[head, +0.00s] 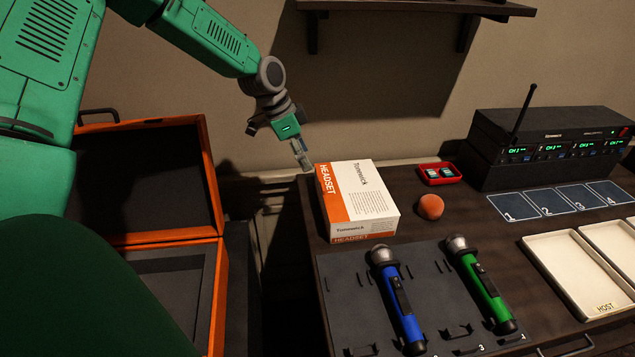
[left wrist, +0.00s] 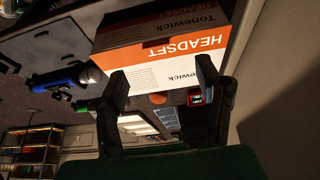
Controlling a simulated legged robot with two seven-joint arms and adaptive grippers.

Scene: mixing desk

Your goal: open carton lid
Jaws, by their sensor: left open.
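The headset carton (head: 362,196), white with an orange band, lies on the dark desk near its left edge. Its lid looks shut. My left gripper (head: 303,157) is at the carton's far left corner, just beside the orange edge. In the left wrist view the gripper (left wrist: 163,80) is open, with its two fingers apart and the carton (left wrist: 165,50) in front of and between them. I cannot tell whether a fingertip touches the carton. My right gripper is in neither view.
Blue (head: 397,297) and green (head: 481,285) microphones lie on a dark mat in front of the carton. An orange ball (head: 430,207) and a red tray (head: 421,177) are to its right. A black receiver rack (head: 487,165) stands farther right. An open orange-edged case (head: 216,268) is at left.

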